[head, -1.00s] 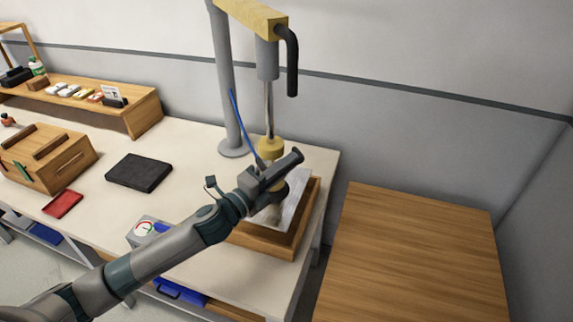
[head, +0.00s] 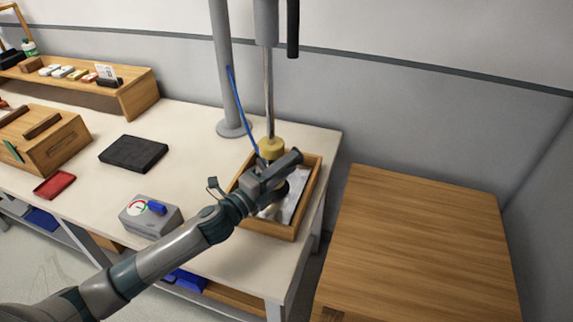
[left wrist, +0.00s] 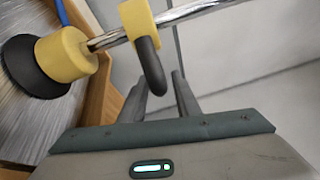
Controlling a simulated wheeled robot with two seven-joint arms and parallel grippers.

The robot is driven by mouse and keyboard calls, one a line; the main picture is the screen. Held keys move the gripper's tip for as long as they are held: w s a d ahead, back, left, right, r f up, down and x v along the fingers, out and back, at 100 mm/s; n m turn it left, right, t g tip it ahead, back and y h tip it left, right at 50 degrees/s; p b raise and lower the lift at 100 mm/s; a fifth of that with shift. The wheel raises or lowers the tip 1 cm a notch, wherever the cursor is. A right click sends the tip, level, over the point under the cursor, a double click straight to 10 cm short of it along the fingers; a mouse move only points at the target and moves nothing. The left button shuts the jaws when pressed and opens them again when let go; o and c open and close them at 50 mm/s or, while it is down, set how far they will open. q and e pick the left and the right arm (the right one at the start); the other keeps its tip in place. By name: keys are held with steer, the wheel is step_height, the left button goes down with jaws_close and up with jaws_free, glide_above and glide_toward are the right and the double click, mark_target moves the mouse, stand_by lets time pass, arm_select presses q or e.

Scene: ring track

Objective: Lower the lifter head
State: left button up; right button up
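The lifter head has a yellow collar (head: 271,147) on a chrome rod (head: 268,92) above a wooden tray (head: 268,229). A silver plate (head: 297,208) lies inside the tray rim. In the left wrist view the head shows as a yellow body (left wrist: 66,54) with a black suction cup (left wrist: 28,70), and a black handle (left wrist: 148,62) on a yellow block. My left gripper (head: 287,163) is at the head and covers its lower part in the head view. In the wrist view its fingers (left wrist: 160,92) are on both sides of the handle's end. My right gripper is not in view.
A grey post (head: 224,70) stands behind the tray, with a blue hose beside it. A gauge box (head: 151,217), a black pad (head: 133,152) and a red tray (head: 54,185) are on the white table (head: 185,150). A bare wooden table (head: 415,245) stands at right.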

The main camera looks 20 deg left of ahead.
arm_select(q)
steer(key=shift+s+a, duration=0.1)
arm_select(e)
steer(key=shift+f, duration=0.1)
